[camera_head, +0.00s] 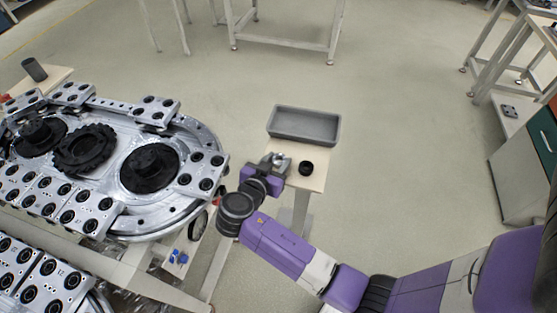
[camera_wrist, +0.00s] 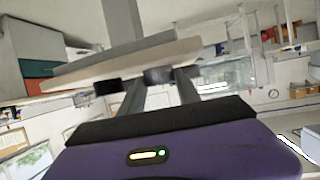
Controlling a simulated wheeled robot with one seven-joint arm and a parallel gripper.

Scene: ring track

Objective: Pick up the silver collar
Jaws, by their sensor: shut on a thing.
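The silver collar (camera_wrist: 158,76) is a small grey ring held between the fingertips of my gripper (camera_wrist: 158,84) in the wrist view. My gripper also shows in the head view (camera_head: 274,160), over the left part of a small light table. There the collar is largely hidden by the fingers and hard to make out. The jaws are shut on it. It is at or very near the tabletop; I cannot tell whether it touches.
A black ring (camera_head: 306,168) stands on the small table (camera_head: 311,182), right of my gripper; the wrist view shows it too (camera_wrist: 107,87). A grey bin (camera_head: 304,124) is behind. The large metal ring track (camera_head: 205,140) lies to the left. Open floor is to the right.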

